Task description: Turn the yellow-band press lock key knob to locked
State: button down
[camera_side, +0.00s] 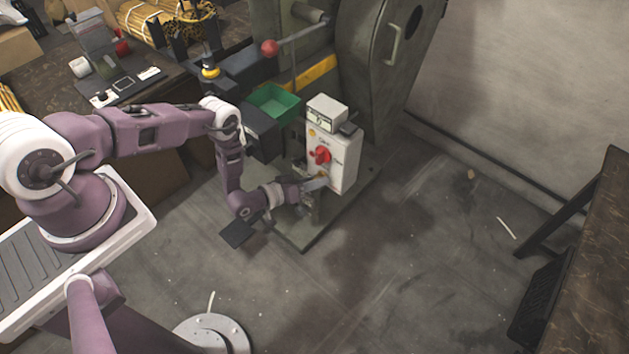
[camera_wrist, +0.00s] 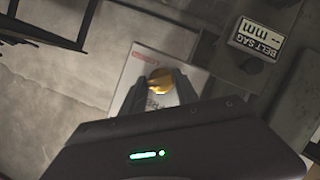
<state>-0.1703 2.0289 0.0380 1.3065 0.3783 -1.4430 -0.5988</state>
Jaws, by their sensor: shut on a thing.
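The press (camera_side: 372,60) with a yellow band (camera_side: 316,73) stands at the top middle of the side view. Its pale control box (camera_side: 346,163) is on the front. The yellow lock key knob (camera_wrist: 160,78) sits on a pale plate (camera_wrist: 136,66) with small red lettering near it in the wrist view. My gripper (camera_side: 317,183) is at the lower part of the control box, below a red rotary knob (camera_side: 321,155). In the wrist view my gripper (camera_wrist: 161,86) has its fingers on both sides of the yellow knob, shut on it. The knob's exact pointing is hard to tell.
A box marked "BELT SAG mm" (camera_wrist: 259,39) stands beside the plate. The floor (camera_side: 400,270) to the right is mostly clear. A dark bench (camera_side: 595,270) stands at far right.

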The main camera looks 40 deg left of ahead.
jog(key=shift+d+m+g+y, duration=0.15)
jog(key=shift+m+g+y, duration=0.15)
jog(key=shift+m+y, duration=1.55)
jog(key=shift+m+h, duration=0.25)
jog(key=shift+m, duration=0.3)
jog(key=c, duration=0.9)
grip_release()
jog(key=v, duration=0.7)
jog(key=shift+s, duration=0.1)
